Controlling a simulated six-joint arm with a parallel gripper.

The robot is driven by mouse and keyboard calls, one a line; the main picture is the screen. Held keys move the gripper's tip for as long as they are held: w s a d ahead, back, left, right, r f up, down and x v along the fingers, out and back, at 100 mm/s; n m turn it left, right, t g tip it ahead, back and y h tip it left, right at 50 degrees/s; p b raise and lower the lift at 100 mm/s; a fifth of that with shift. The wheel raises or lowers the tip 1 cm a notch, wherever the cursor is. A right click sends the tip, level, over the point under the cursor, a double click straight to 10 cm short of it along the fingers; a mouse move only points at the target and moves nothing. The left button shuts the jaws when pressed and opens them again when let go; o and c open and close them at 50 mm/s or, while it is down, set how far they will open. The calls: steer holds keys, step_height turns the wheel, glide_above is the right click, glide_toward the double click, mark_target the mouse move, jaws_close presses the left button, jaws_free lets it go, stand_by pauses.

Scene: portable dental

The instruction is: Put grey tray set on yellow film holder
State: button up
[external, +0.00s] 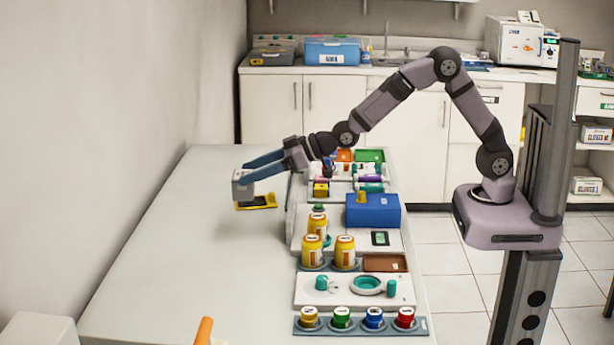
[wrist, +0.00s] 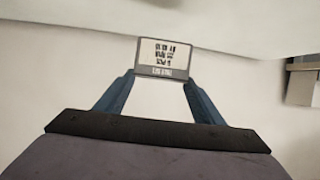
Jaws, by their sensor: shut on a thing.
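My gripper (external: 246,186) is shut on the grey tray set (external: 242,189), a small grey block held above the table at the left end of my arm. In the wrist view the grey tray set (wrist: 163,58) sits between the tips of my two blue fingers, with a printed label facing the camera. The yellow film holder (external: 258,202) lies flat on the table, just right of and below the held tray set in the external view. It has a dark middle and a yellow rim. My gripper partly covers its far side. The film holder does not show in the wrist view.
Right of the film holder stand trays with yellow jars (external: 317,224), a blue box (external: 373,210) and coloured caps (external: 374,318). An orange item (external: 204,331) is at the near edge. The left part of the white table (external: 165,250) is clear.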

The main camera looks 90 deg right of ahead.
steer(key=d, duration=1.4)
steer(key=shift+s+r+h+p, duration=0.2)
steer(key=shift+r+h+p, duration=0.1)
steer(key=shift+r+p, duration=0.1)
steer(key=shift+f+m, duration=0.1)
steer(key=shift+m, duration=0.2)
glide_above(263, 206)
steer(key=shift+f, duration=4.9)
steer(key=shift+f+b, duration=0.1)
steer(key=shift+b, duration=0.25)
steer(key=shift+f, duration=0.15)
steer(key=o, duration=1.2)
